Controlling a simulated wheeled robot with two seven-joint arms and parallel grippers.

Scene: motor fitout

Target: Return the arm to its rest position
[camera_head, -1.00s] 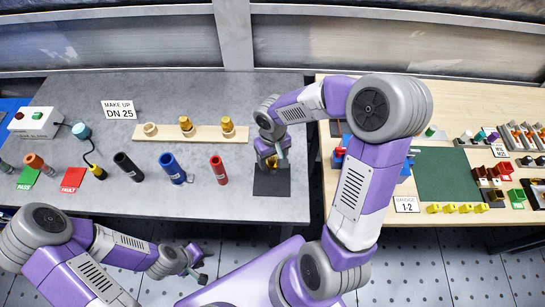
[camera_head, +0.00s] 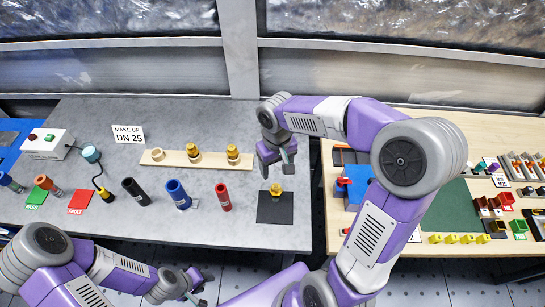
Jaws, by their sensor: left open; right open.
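My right gripper (camera_head: 277,163) is open and empty. It hangs above the grey table near its right edge, up and behind a brass fitting (camera_head: 276,189). The fitting stands on a black square mat (camera_head: 275,212), apart from the gripper. My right arm reaches in from the lower right and bends over the gap between the two tables. My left gripper (camera_head: 196,286) is open and empty, low at the bottom of the view in front of the grey table's front edge. My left arm is folded at the lower left.
A wooden rack (camera_head: 172,160) holds fittings on the grey table (camera_head: 120,225). Black (camera_head: 135,191), blue (camera_head: 178,194) and red (camera_head: 223,197) cylinders stand in front of it. The wooden table (camera_head: 420,260) at right carries a green mat (camera_head: 447,208) and several small parts.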

